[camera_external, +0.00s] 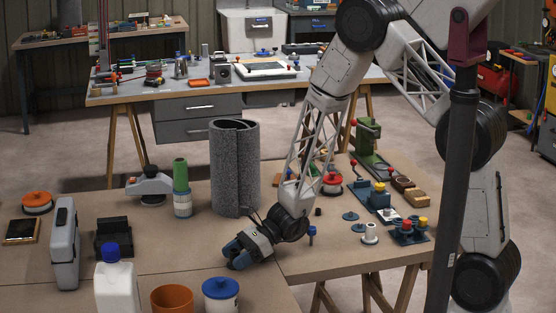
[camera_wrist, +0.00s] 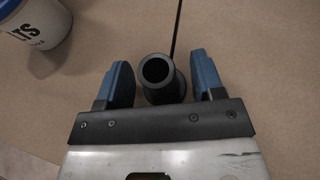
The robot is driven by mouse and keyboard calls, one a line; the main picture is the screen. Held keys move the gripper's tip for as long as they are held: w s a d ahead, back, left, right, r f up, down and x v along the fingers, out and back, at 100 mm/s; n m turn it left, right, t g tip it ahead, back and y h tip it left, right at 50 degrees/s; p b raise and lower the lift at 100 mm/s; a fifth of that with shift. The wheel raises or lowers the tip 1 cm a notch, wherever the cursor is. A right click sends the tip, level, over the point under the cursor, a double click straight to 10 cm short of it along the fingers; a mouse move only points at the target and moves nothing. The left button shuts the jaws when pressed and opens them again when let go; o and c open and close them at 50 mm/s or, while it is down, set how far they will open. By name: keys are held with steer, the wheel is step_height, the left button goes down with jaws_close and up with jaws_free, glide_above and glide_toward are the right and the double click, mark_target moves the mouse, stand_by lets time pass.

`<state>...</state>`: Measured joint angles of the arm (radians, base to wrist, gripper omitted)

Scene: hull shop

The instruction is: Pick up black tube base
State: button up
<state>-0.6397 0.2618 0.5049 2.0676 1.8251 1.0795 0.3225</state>
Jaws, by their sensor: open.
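The black tube base (camera_wrist: 156,72) shows in the wrist view as a short dark cylinder with a round open end facing the camera. It sits between the two blue fingers of my gripper (camera_wrist: 161,80). The fingers are apart, with a narrow gap to the tube at the left and a wider one at the right. In the external view my gripper (camera_external: 240,252) is low over the table's front middle, and I cannot make out the tube there.
A white pot lettered "LTS" (camera_wrist: 38,20) is upper left in the wrist view. In the external view, a blue-lidded pot (camera_external: 221,298), an orange pot (camera_external: 172,300) and a white jug (camera_external: 118,290) stand in front. A grey foam roll (camera_external: 232,170) stands behind my gripper.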

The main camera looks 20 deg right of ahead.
mark_target(239, 251)
steer(key=shift+c, duration=0.3)
steer(key=c, duration=1)
steer(key=shift+o, duration=0.2)
steer(key=shift+r, duration=0.1)
steer(key=shift+r, duration=1.1)
steer(key=shift+s+d+r, duration=0.35)
steer(key=shift+d+r, duration=0.05)
steer(key=shift+r, duration=0.2)
steer(key=s+d+r, duration=0.1)
steer(key=s+d, duration=0.9)
steer(key=d, duration=0.1)
steer(key=shift+r, duration=0.2)
